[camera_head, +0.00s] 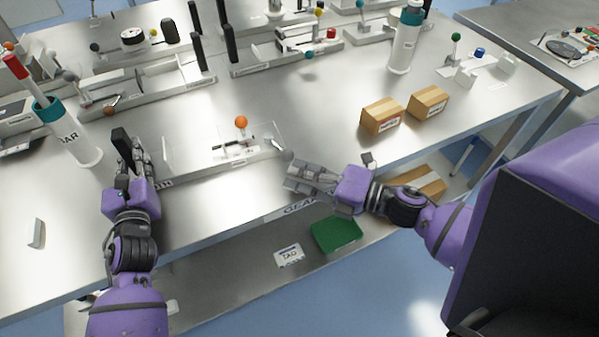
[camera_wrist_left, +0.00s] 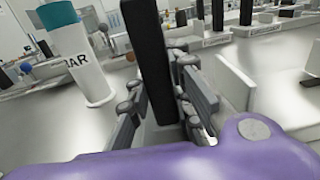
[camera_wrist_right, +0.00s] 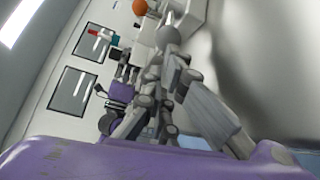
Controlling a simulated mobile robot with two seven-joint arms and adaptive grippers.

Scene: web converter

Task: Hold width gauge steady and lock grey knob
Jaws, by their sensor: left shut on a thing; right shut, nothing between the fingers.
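The width gauge (camera_head: 225,160) is a low pale fixture with end plates and an orange ball (camera_head: 241,122) on top, near the table's front edge. A black upright handle (camera_head: 122,145) stands at its left end. My left gripper (camera_head: 133,158) is shut on this handle, which stands between the fingers in the left wrist view (camera_wrist_left: 150,65). The grey knob (camera_head: 277,145) is at the gauge's right end. My right gripper (camera_head: 292,172) is shut and empty just in front of and right of the knob. In the right wrist view, fingers and grey parts overlap, so contact is unclear.
A white bottle with a teal cap (camera_head: 72,135) stands left of my left gripper. Two cardboard boxes (camera_head: 382,116) (camera_head: 428,102) sit to the right. Other fixtures with black handles (camera_head: 197,50) line the back. A green bin (camera_head: 336,234) is on the lower shelf.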

